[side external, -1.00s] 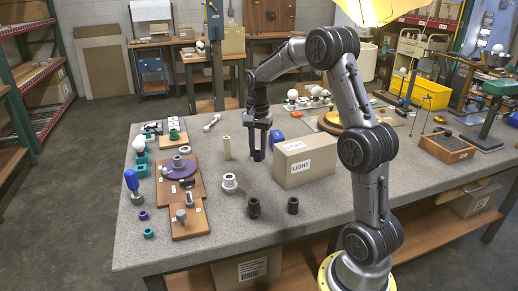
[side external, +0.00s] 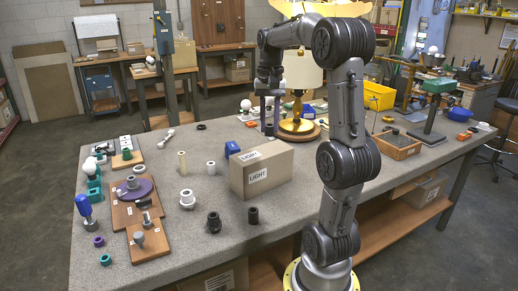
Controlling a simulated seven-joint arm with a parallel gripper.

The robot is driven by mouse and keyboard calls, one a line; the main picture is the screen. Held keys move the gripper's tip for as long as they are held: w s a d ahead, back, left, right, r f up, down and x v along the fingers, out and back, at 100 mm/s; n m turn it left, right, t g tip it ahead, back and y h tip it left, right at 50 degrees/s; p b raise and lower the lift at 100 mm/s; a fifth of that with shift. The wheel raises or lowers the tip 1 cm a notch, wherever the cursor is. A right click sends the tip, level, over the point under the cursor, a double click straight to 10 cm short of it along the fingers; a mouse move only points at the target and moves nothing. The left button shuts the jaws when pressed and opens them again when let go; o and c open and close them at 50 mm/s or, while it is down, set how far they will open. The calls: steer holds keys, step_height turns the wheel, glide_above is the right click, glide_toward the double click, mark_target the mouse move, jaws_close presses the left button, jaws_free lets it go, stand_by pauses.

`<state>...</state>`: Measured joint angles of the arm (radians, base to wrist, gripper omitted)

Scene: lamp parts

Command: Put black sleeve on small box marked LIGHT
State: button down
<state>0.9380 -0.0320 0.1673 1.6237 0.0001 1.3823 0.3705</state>
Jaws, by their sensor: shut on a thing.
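The cardboard box marked LIGHT (side external: 275,170) stands on the grey bench, its label facing the front left. Its top is bare apart from a small label. A short black sleeve (side external: 253,215) stands upright on the bench in front of the box. A wider, stepped black piece (side external: 214,223) stands to its left. My gripper (side external: 269,122) points down behind the box, near the lamp base. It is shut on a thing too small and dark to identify.
A lamp with a yellow base (side external: 297,127) stands behind the box. A blue part (side external: 232,149), a pale tube (side external: 182,163), a grey tube (side external: 211,168) and a white collar (side external: 187,200) stand left of the box. Wooden boards (side external: 120,215) with parts lie at the left.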

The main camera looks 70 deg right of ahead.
steer(key=w+d+f, duration=0.4)
steer(key=w+d, duration=0.1)
steer(key=d, duration=0.1)
glide_above(255, 154)
steer(key=f, duration=0.4)
steer(key=shift+s+a+f, duration=0.2)
steer(key=shift+f, duration=0.1)
steer(key=shift+w+d+f, duration=0.15)
steer(key=shift+f, duration=0.85)
steer(key=shift+w+d+f, duration=0.1)
steer(key=shift+d+f, duration=0.05)
steer(key=shift+f, duration=0.85)
steer(key=shift+f, duration=0.1)
steer(key=c, duration=0.7)
jaws_free()
steer(key=shift+o, duration=0.2)
